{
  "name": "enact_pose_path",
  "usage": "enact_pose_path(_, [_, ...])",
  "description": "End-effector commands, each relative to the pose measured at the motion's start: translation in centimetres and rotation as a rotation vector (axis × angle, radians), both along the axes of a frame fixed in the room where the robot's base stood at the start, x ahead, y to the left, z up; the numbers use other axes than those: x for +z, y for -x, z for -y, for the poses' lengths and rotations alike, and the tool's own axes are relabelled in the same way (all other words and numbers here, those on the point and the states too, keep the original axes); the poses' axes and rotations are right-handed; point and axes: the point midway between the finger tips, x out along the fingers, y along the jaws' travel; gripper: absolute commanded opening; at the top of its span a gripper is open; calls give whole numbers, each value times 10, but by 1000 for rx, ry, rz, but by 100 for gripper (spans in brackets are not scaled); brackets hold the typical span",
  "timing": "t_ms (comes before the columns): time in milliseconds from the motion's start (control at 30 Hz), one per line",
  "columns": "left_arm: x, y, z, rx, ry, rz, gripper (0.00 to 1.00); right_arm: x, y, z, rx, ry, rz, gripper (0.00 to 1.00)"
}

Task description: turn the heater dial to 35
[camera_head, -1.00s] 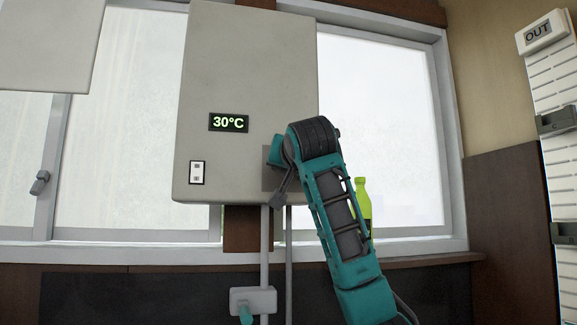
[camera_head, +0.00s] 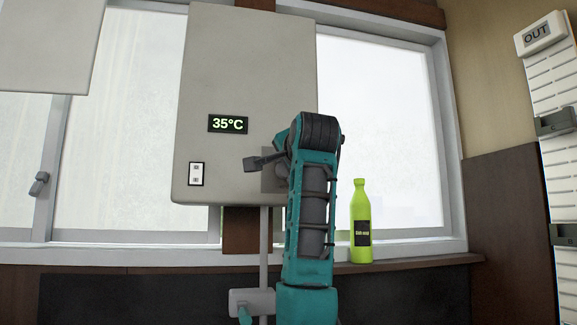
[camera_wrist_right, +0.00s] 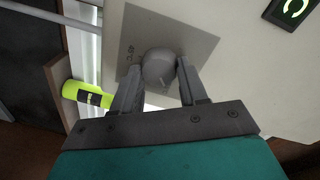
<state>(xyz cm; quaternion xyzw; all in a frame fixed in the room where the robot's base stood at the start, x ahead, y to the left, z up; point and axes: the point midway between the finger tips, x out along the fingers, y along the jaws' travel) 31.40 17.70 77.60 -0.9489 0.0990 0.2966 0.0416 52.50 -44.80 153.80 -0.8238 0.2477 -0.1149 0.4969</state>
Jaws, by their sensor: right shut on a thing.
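The heater (camera_head: 240,70) is a pale grey box on the window wall, and its display (camera_head: 229,124) reads 35°C. The round grey dial (camera_wrist_right: 159,67) sits on a darker square plate (camera_wrist_right: 185,35) in the right wrist view. My right gripper (camera_wrist_right: 160,78) has its two fingers on either side of the dial and is shut on it. In the head view my right arm and wrist hide the dial, and only part of the plate (camera_head: 270,182) shows. My left gripper is not in view.
A small white switch (camera_head: 196,174) is on the heater's lower left. A green bottle (camera_head: 361,225) stands on the window sill to the right of my arm. A pipe with a valve box (camera_head: 250,301) runs below the heater.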

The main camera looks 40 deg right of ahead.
Motion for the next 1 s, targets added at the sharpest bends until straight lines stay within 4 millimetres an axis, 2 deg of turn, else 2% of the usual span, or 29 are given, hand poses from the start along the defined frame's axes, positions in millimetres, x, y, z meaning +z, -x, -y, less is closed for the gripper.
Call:
enact_pose_path(400, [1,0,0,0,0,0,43,-1,0,1,-1,-141,75,12])
enact_pose_path(900, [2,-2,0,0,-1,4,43,-1,1,1,-2,-153,81,12])
enact_pose_path(933, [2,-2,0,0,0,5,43,-1,0,1,-2,-152,81,45])
enact_pose_path(1000, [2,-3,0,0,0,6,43,-1,0,1,-2,-152,81,52])
